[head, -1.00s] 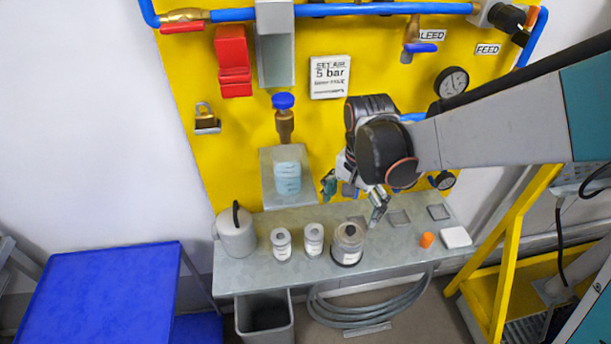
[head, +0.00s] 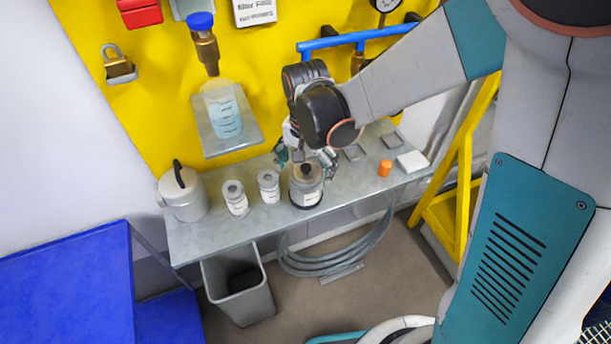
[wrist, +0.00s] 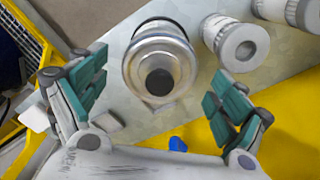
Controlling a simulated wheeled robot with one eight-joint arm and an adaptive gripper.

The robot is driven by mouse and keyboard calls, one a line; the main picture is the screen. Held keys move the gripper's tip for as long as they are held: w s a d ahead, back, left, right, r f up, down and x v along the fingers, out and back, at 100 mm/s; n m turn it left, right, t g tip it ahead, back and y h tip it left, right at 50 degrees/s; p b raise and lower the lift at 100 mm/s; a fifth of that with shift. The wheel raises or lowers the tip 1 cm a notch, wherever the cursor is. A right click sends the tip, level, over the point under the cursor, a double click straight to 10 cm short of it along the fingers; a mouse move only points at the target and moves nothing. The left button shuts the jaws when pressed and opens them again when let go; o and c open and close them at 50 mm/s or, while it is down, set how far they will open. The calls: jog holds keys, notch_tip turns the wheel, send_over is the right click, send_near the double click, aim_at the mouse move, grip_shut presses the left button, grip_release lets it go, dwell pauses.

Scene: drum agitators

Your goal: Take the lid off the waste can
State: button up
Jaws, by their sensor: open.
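A round metal can (head: 305,188) with a label too small to read stands on the bench; I take it for the waste can. Its lid (head: 306,171) is on, with a black knob on top. In the wrist view the lid's knob (wrist: 160,82) faces me, within the shiny rim of the can (wrist: 158,40). My gripper (head: 305,157) is open and empty, just above and behind the can. In the wrist view the gripper's fingers (wrist: 156,76) are spread either side of the knob, apart from it.
Two small white jars (head: 252,192) stand left of the can, and a grey can with a black handle (head: 183,192) farther left. An orange piece (head: 385,168) and a white block (head: 412,161) lie right. A clear beaker (head: 222,112) sits on a shelf behind.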

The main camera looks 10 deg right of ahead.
aim_at(306, 166)
jog(key=shift+r, duration=0.1)
jog(key=c, duration=1)
jog(key=shift+o, duration=0.2)
jog(key=shift+r, duration=0.1)
notch_tip(306, 166, up, 20)
jog(key=p, duration=1.4)
jog(key=w+d+f+n+b, duration=0.1)
jog(key=d+f+b, duration=0.3)
jog(key=f, duration=0.4)
jog(key=w+d+f+n+b, duration=0.2)
jog(key=d+f+b, duration=0.3)
jog(key=f, duration=0.4)
jog(key=w+d+f+n+b, duration=0.1)
jog(key=d+f+n+b, duration=0.1)
jog(key=d+f+b, duration=0.2)
jog(key=shift+w+d+f+b, duration=0.15)
jog(key=shift+f+b, duration=0.35)
jog(key=shift+f, duration=0.7)
jog(key=shift+w+d+f+b, duration=0.15)
jog(key=shift+f+b, duration=0.35)
jog(key=shift+f, duration=0.65)
jog(key=shift+d+f+n, duration=0.35)
jog(key=shift+f+n, duration=0.05)
jog(key=shift+f, duration=0.1)
jog(key=shift+r, duration=0.15)
